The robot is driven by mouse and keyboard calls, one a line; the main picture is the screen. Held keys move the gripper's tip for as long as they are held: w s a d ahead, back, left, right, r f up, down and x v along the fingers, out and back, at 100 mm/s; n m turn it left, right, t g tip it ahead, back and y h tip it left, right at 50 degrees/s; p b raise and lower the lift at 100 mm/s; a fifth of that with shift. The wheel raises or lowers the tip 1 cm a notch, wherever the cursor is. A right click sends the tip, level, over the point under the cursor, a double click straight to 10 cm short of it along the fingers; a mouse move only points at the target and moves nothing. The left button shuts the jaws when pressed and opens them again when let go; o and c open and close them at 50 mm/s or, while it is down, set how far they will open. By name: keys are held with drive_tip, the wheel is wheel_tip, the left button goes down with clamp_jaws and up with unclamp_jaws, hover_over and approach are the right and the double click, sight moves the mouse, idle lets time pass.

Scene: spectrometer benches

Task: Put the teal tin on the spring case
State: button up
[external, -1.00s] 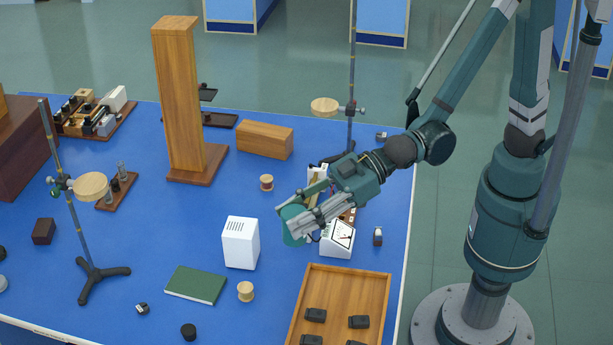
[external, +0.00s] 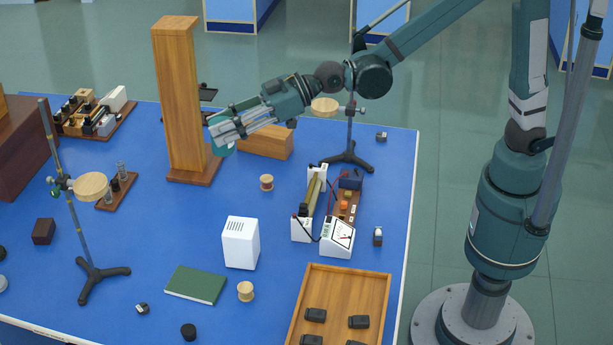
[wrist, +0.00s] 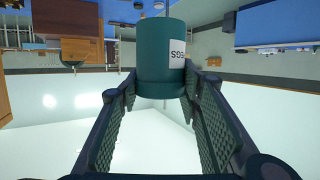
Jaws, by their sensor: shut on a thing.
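The teal tin (wrist: 160,60), a cylinder with a white label, is held between the fingertips of my gripper (wrist: 161,88) in the wrist view. In the external view my gripper (external: 226,129) points left and slightly down, in the air above the table. Only a teal edge of the tin (external: 222,148) shows there beyond the fingers. The fingers overlap the right side of a tall wooden upright (external: 178,95) in the picture; I cannot tell the gap. A low wooden box (external: 268,143) lies just right of it. No label shows which one is the spring case.
The blue table (external: 205,225) holds a white box (external: 240,243), a green book (external: 196,284), a meter (external: 338,239) and a wooden tray (external: 341,273). Clamp stands rise at the left (external: 75,230) and back right (external: 349,130).

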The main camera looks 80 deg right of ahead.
drive_tip(key=w+d+r+m+h+p, duration=0.1)
drive_tip(key=w+d+r, duration=0.5)
drive_tip(key=d, duration=0.5)
drive_tip(key=w+d+r+m+t+h, duration=0.1)
drive_tip(key=w+d+r, duration=0.4)
drive_tip(key=d+r, duration=0.4)
drive_tip(key=w+d+r+h+p, duration=0.1)
drive_tip(key=w+d+r, duration=0.4)
drive_tip(key=d, duration=0.7)
drive_tip(key=w+d+r+m+h, duration=0.1)
drive_tip(key=w+d, duration=0.1)
drive_tip(key=d, duration=0.7)
drive_tip(key=w+d+r, duration=0.1)
drive_tip(key=w+d, duration=0.2)
drive_tip(key=d, duration=0.6)
drive_tip(key=s+d+f+n+y+b, duration=0.1)
drive_tip(key=s+f+y, duration=0.1)
drive_tip(key=f, duration=0.8)
drive_tip(key=s+f+n+y, duration=0.1)
drive_tip(key=s+f, duration=0.2)
drive_tip(key=f, duration=0.6)
drive_tip(key=s+a+f+n+g+y+b, duration=0.1)
drive_tip(key=s+f+n+y, duration=0.1)
drive_tip(key=s+f, duration=0.4)
drive_tip(key=s+a+f+n+g+y+b, duration=0.1)
drive_tip(key=s+f, duration=0.5)
drive_tip(key=f, duration=0.6)
drive_tip(key=shift+s+a+n+g+y, duration=0.35)
drive_tip(key=shift+a+n+g+y, duration=0.1)
drive_tip(key=shift+n+g+y, duration=0.2)
